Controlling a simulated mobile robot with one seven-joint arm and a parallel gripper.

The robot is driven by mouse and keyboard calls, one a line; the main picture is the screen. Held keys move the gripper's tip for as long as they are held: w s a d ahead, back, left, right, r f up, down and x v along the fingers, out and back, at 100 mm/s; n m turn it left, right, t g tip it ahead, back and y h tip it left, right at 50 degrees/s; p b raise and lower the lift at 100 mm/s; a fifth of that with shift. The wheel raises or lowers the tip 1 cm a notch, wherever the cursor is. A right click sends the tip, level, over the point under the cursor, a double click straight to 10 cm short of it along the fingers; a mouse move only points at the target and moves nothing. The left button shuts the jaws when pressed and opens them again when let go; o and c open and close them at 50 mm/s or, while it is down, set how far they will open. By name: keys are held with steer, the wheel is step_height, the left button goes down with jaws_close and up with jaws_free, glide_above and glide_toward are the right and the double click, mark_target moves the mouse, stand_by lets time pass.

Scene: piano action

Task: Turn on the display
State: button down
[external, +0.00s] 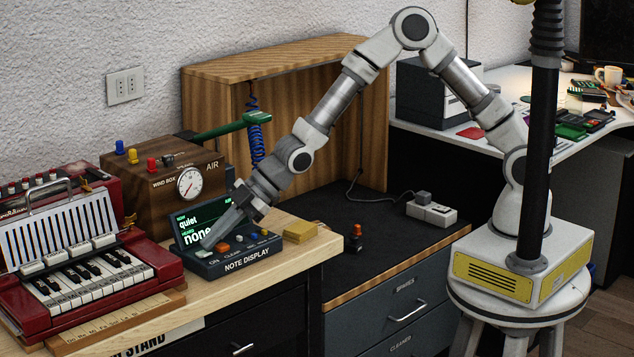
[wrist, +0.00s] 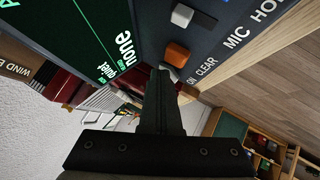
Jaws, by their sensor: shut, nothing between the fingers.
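The note display (external: 235,262) is a dark box with a tilted screen (external: 188,217) on the wooden bench. Its screen is lit with green and white text reading "quiet" and "none"; the wrist view shows the screen too (wrist: 88,35). A pale button (external: 203,251) sits at the left end of the button row by the ON label. An orange button (external: 222,247) is beside it, also visible in the wrist view (wrist: 177,53). My gripper (external: 207,244) is shut and empty, its tips down at the pale button.
A red accordion-like keyboard (external: 75,250) stands left of the display. A wooden wind box with a gauge (external: 189,182) stands behind. A yellow block (external: 299,231) lies to the right. The dark bench top (external: 345,225) further right is mostly clear.

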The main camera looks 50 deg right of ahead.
mark_target(206, 256)
steer(key=r+p, duration=0.1)
steer(key=r, duration=0.1)
steer(key=r+p, duration=0.1)
steer(key=r, duration=0.1)
steer(key=shift+w+a, duration=0.15)
steer(key=shift+w, duration=0.05)
steer(key=d+r+p, duration=0.3)
steer(key=d+r, duration=0.4)
steer(key=shift+s+p, duration=0.15)
steer(key=shift+p, duration=0.15)
